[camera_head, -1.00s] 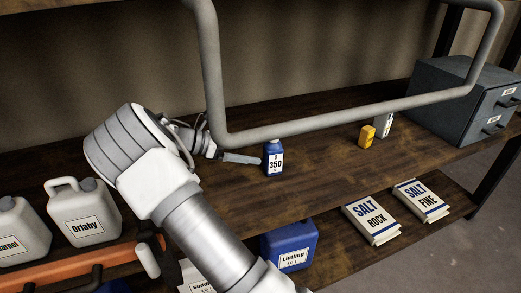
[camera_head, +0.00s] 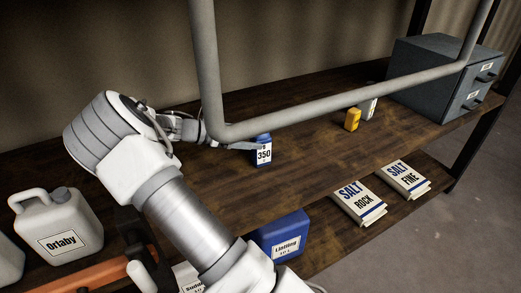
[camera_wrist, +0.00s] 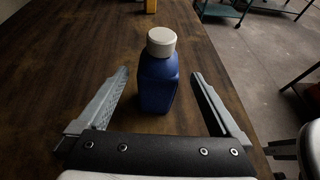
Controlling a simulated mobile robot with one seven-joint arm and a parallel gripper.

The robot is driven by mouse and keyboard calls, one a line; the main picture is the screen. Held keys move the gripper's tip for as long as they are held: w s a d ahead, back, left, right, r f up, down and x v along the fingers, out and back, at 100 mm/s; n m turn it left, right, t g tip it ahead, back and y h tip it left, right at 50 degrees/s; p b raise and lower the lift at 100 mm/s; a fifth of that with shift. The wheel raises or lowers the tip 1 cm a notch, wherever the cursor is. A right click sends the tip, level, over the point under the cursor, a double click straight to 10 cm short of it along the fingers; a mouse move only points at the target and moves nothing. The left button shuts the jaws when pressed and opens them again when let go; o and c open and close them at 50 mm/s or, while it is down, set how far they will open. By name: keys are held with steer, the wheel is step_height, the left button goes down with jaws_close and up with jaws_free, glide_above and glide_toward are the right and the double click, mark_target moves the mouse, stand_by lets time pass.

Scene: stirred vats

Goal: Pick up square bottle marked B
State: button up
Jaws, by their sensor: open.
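A blue square bottle (camera_head: 263,153) stands upright on the upper wooden shelf. Its white label reads 350, with a small mark above that looks like B. In the wrist view the bottle (camera_wrist: 158,82) with its pale grey cap stands between the two fingers of my gripper (camera_wrist: 159,74). The fingers are open, with a gap on either side of the bottle. In the head view my gripper (camera_head: 245,146) reaches the bottle from the left, low over the shelf. Its far finger is largely hidden there.
A grey pipe (camera_head: 340,107) crosses in front of the shelf. A yellow container (camera_head: 352,120) and a pale one (camera_head: 368,108) stand right of the bottle, near a grey drawer cabinet (camera_head: 437,78). Salt packs (camera_head: 358,203), a blue Lintling canister (camera_head: 283,236) and an Orlaby jug (camera_head: 58,228) sit lower.

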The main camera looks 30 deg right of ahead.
mark_target(269, 140)
steer(key=x, duration=0.3)
steer(key=b+x, duration=0.1)
steer(key=x, duration=0.1)
steer(key=b+x, duration=0.1)
steer(key=x, duration=0.1)
steer(key=shift+w+f, duration=0.2)
steer(key=shift+f, duration=0.15)
steer(key=shift+s+d+f, duration=0.1)
steer(key=shift+d, duration=0.35)
jaws_close()
